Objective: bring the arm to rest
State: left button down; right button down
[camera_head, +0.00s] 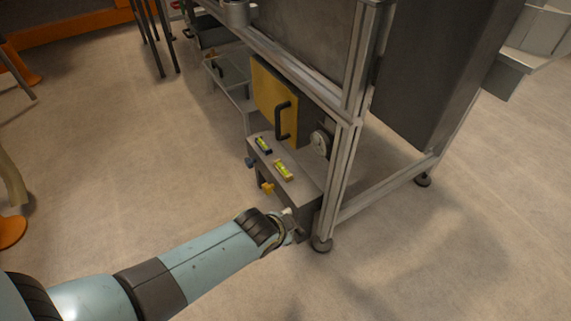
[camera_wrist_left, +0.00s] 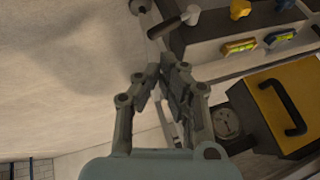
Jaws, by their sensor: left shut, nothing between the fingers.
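My left arm (camera_head: 205,262), light blue with dark joints, reaches in from the lower left in the head view. Its gripper (camera_head: 294,224) is small and partly hidden there, low beside the front of a grey box on the metal frame. In the left wrist view the gripper (camera_wrist_left: 163,72) is shut with nothing in it, its fingers close together over the pale floor. The box with knobs and levels lies to the upper right of the fingers there, apart from them. My right gripper is in neither view.
The grey box (camera_head: 308,184) carries two spirit levels (camera_head: 284,170), a yellow knob (camera_head: 267,188) and a blue knob (camera_head: 250,162). Above are a yellow panel (camera_head: 270,95) with a black handle and a round gauge (camera_head: 320,144). A frame leg (camera_head: 334,190) stands near the gripper.

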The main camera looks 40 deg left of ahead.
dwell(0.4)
pick_arm(q)
jog(key=s+a+f+n+g+p, duration=0.1)
jog(key=s+a+f+g+p, duration=0.1)
jog(key=s, duration=1.1)
jog(key=s+a+f+n+g+p, duration=0.2)
jog(key=s+a+p, duration=0.1)
jog(key=s, duration=1)
jog(key=s+a+f+n+g+p, duration=0.2)
jog(key=s+a+p, duration=0.1)
jog(key=s, duration=1)
jog(key=shift+f, duration=0.2)
